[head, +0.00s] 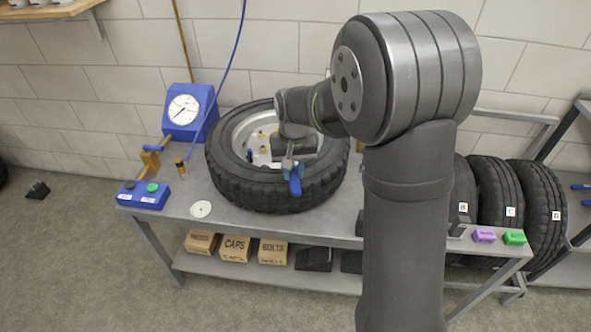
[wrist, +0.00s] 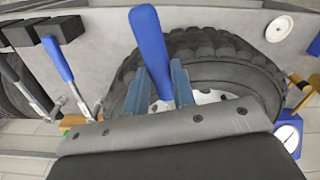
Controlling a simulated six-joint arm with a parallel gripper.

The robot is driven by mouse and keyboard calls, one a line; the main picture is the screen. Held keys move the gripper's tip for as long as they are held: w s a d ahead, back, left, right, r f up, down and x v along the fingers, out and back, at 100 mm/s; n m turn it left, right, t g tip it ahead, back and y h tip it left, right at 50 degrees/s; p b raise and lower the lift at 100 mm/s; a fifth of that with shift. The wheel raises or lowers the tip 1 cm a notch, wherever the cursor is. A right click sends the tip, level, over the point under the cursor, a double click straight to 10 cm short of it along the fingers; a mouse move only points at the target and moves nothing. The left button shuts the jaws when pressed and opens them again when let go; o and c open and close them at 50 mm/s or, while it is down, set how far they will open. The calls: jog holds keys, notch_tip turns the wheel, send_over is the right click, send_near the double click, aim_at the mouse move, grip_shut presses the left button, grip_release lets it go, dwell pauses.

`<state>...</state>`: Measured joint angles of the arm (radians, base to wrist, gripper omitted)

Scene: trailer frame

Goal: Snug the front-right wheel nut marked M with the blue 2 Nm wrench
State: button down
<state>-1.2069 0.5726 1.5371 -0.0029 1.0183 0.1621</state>
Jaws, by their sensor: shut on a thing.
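My gripper (head: 293,163) is over the near side of the wheel's rim, seen from the head camera. In the wrist view my gripper (wrist: 158,88) has its two blue-grey fingers closed on a blue wrench handle (wrist: 150,38). The handle's free end points away from my palm; in the head view the blue handle (head: 295,183) hangs at the tyre's near edge. The wheel (head: 270,195) lies flat on the bench, with a pale rim (head: 245,128) and some yellowish parts inside. My arm hides part of the rim. The wrench's working end and the mark M cannot be made out.
A blue dial gauge (head: 187,110) stands behind left of the wheel. A blue button box (head: 143,195) and white disc (head: 201,209) lie on the bench's left. Another blue-handled tool (wrist: 57,58) lies beside the wheel in the wrist view. Tyres (head: 497,190) stand at right.

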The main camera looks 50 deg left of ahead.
jog(key=shift+s+a+m, duration=0.45)
jog(key=shift+s, duration=0.25)
jog(key=shift+s+a+m, duration=0.45)
jog(key=shift+s, duration=0.25)
jog(key=shift+s+a+m, duration=0.9)
jog(key=shift+s+a, duration=0.2)
jog(key=shift+s, duration=0.1)
jog(key=shift+s+a+m, duration=0.45)
jog(key=shift+s+a, duration=0.05)
jog(key=shift+a, duration=0.2)
jog(key=shift+s+a+m, duration=0.45)
jog(key=shift+s+a, duration=0.05)
jog(key=shift+a, duration=0.15)
